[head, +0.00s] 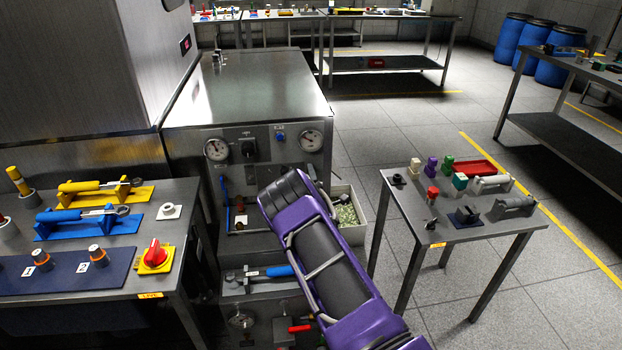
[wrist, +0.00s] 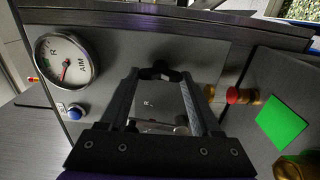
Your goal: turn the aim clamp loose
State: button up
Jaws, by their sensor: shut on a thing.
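In the wrist view my gripper (wrist: 160,76) reaches to a grey panel, its two long dark fingers closed on a small black knob (wrist: 160,70). I take this knob for the aim clamp, but no name shows on it. The fingers hide its sides. A round dial (wrist: 66,62) marked AIM and R is on the panel to the left, with a red needle. In the head view my purple arm covers this part of the machine, and the gripper and knob are hidden.
In the wrist view a blue button (wrist: 75,111) is below the dial; a red knob (wrist: 238,96) and green square (wrist: 282,122) are on the right. In the head view, a left table (head: 95,250) and right table (head: 455,235) hold tools. Grey floor lies beyond.

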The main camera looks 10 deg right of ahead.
dwell(0.4)
jog(key=o, duration=1.4)
jog(key=shift+s, duration=0.15)
jog(key=s+p, duration=0.2)
jog(key=s, duration=1.5)
jog(key=shift+s, duration=0.1)
